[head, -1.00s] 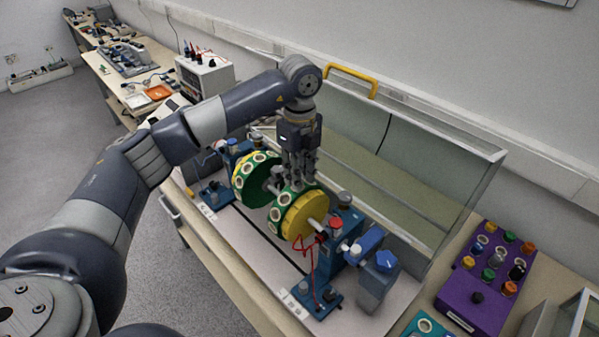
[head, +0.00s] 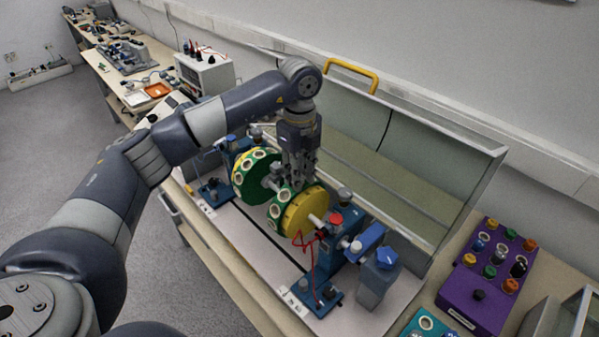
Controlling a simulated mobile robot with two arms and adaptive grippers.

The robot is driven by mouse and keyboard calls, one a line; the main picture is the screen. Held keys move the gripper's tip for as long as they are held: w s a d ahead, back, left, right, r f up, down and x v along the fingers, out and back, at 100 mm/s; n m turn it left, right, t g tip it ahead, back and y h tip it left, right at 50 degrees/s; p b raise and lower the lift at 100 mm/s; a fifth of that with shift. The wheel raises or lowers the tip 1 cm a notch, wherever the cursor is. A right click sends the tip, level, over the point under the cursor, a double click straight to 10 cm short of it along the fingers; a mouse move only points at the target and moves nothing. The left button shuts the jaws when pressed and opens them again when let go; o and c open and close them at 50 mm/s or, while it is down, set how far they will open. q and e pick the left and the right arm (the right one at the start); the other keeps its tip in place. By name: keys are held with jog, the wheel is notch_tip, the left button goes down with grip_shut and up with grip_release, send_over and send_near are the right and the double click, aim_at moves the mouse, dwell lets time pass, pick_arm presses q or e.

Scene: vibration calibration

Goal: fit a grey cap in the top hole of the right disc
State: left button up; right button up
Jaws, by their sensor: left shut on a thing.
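The right disc (head: 306,212) has a yellow face and a green rim with pale-ringed holes, and it sits on the shaft of the blue rig. The left disc (head: 249,181) is similar and stands farther back on the same shaft. My left gripper (head: 298,184) points down at the top of the right disc. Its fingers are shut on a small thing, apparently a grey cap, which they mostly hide. The fingers also cover the disc's top hole, so I cannot tell whether the cap touches it. My right gripper is out of view.
A raised clear cover with a yellow handle (head: 352,75) stands behind the rig. A purple box (head: 471,297) with several coloured knobs or caps is at the right, with a teal block (head: 424,325) beside it. Red wires (head: 312,255) hang at the rig's front.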

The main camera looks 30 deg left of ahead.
pick_arm(q)
jog(key=shift+f, duration=0.2)
jog(key=o, duration=0.7)
notch_tip(320, 180, up, 12)
jog(key=shift+f, duration=0.1)
dwell(0.7)
